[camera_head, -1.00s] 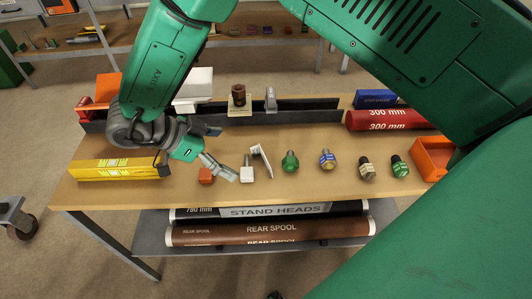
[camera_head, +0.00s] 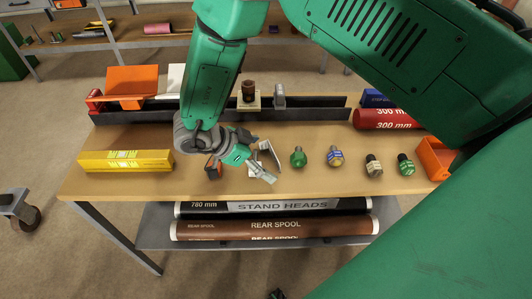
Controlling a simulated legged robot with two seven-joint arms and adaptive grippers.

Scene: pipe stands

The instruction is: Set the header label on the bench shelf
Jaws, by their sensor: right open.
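The bench shelf (camera_head: 392,212) is the grey board under the wooden bench. It bears a dark tube marked STAND HEADS (camera_head: 270,206) and a brown tube marked REAR SPOOL (camera_head: 275,229). I cannot tell for sure which thing is the header label. A small white bent plate (camera_head: 272,153) stands on the bench top, just behind and right of my right gripper (camera_head: 264,158). That gripper is open, low over the bench, with its fingers pointing right. I cannot tell whether it touches the plate. My left gripper is out of view.
A yellow level (camera_head: 126,161) lies at the left of the bench. Several bolt-like fittings, including a green one (camera_head: 298,157), stand right of the gripper. An orange bin (camera_head: 434,157) is at the right end. A dark rail (camera_head: 320,115) runs along the back.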

